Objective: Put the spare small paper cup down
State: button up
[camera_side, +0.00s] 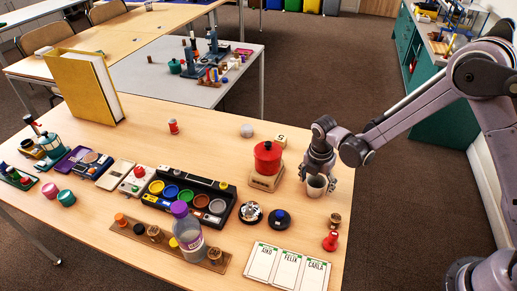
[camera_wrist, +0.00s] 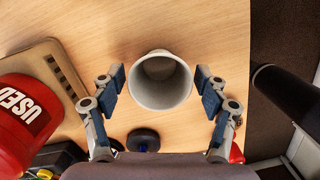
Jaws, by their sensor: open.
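A small white paper cup (camera_side: 316,186) stands upright on the table near its right side in the side view. In the wrist view the cup (camera_wrist: 160,80) shows its open, empty mouth. My gripper (camera_side: 316,180) is directly over and around the cup. In the wrist view my gripper (camera_wrist: 160,90) is open, with one blue-padded finger on each side of the cup and a visible gap to it on both sides. The cup's base is hard to see in the wrist view.
A red pot (camera_side: 267,158) marked USED in the wrist view stands on a wooden block left of the cup. A bell (camera_side: 251,212), a blue-topped round button (camera_side: 279,218), a red pawn (camera_side: 331,241) and name cards (camera_side: 288,266) lie nearer. The table's right edge is close.

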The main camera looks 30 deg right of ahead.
aim_at(312, 195)
jog(key=shift+r, duration=0.15)
notch_tip(312, 195, up, 12)
jog(key=a, duration=0.1)
jog(key=s+d+r+m+t, duration=0.3)
jog(key=s+r+m, duration=0.2)
jog(key=s+m, duration=0.3)
jog(key=s+d+r+m+t+y, duration=0.1)
jog(key=s+d+r+m+t, duration=0.2)
jog(key=s+m, duration=0.5)
notch_tip(312, 195, up, 3)
jog(key=d+m, duration=0.1)
jog(key=m, duration=0.6)
jog(key=shift+t, duration=0.3)
